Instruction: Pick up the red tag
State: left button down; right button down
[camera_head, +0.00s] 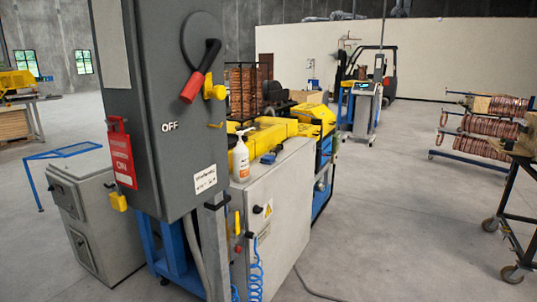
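The red tag (122,155) hangs on the left part of the front of a tall dark grey switch box (160,110). It has white lettering, with "ON" readable near its lower end. The box carries a lever with a red handle (193,86), which points down and left beside the word "OFF". A yellow piece (214,88) sits just right of the lever. Neither of my grippers shows in the head view.
A grey cabinet (275,205) with a white pump bottle (241,160) on top stands right of the box. A lower grey cabinet (95,215) stands at left. Black wheeled cart (510,200) at right; open floor (410,230) between.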

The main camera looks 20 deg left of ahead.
aim_at(121, 152)
jog(key=u, duration=1.65)
